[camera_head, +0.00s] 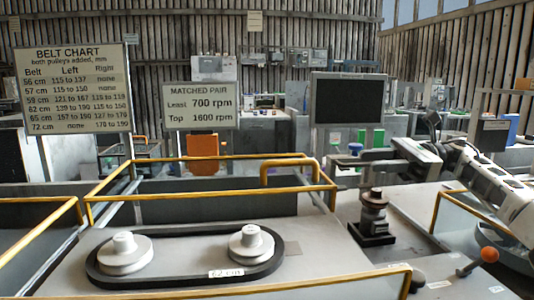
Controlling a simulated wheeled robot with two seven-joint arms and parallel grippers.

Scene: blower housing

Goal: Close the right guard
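A yellow-railed guard frame (210,193) with dark panels stands up behind the belt bed. A bent yellow bar (290,162) projects at its right end. A further yellow rail (437,208) edges a grey panel at the right; I cannot tell for certain which part is the right guard. My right gripper (345,166) reaches in from the right, at rail height, just right of the bent bar. I see a gap between them but cannot tell the depth or whether its fingers are apart. My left gripper is not in view.
A black belt (185,279), labelled 62 cm, runs around two pale pulleys (124,252) (251,242). A dark post (375,219) stands below my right gripper. An orange-knobbed lever (489,254) is at lower right. A belt chart (72,88) and rpm sign (200,106) stand behind.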

